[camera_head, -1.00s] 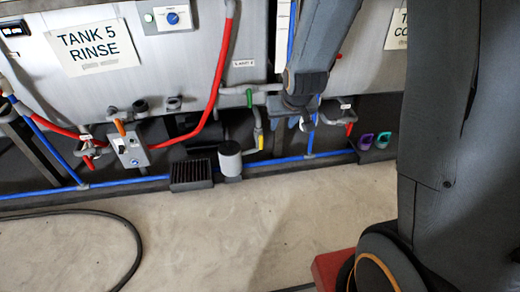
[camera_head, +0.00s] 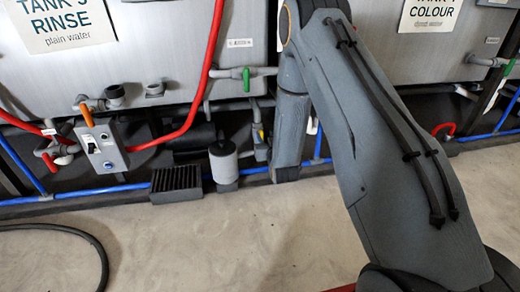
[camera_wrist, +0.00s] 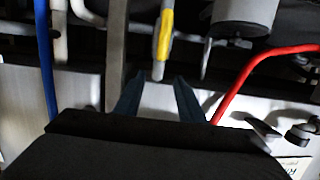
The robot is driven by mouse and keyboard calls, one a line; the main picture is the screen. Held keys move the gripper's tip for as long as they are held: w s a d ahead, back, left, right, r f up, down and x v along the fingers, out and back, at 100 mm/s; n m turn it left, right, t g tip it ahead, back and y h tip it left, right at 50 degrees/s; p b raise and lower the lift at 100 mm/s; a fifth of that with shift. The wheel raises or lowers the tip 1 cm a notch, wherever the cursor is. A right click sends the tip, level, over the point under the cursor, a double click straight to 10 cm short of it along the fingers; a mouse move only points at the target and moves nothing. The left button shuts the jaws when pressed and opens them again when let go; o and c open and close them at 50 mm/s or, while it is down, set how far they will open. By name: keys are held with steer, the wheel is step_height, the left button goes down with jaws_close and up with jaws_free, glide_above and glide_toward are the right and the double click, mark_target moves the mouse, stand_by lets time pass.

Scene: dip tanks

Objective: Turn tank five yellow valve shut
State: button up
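The tank 5 tank (camera_head: 130,60) carries a sign reading "TANK 5 RINSE, plain water". The small yellow valve handle (camera_head: 261,133) is low beneath its right part, just left of my arm in the head view. In the wrist view the yellow handle (camera_wrist: 165,36) is at top centre, roughly in line with a pale grey pipe. My gripper (camera_wrist: 158,80) is open and empty in the wrist view. Its two dark fingers point toward the pipe below the handle; contact cannot be told. In the head view my arm hides the gripper.
A green-handled valve (camera_head: 246,78) is above the yellow one. A grey-white cylinder (camera_head: 223,162) and a black grate (camera_head: 176,183) stand to its left. Blue pipe (camera_wrist: 46,60) and red hose (camera_wrist: 262,66) flank the gripper. The floor (camera_head: 190,240) in front is mostly clear.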

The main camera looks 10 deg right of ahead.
step_height(320, 180, down, 6)
steer(key=w+f+t+b, duration=0.1)
steer(key=w+t+b, duration=0.1)
steer(key=b, duration=0.2)
steer(key=shift+w+r+b, duration=0.15)
steer(key=shift+w+b, duration=0.85)
steer(key=shift+w, duration=0.8)
steer(key=shift+w+r+b, duration=0.1)
steer(key=shift+w+b, duration=0.85)
steer(key=shift+w, duration=0.85)
jaws_close()
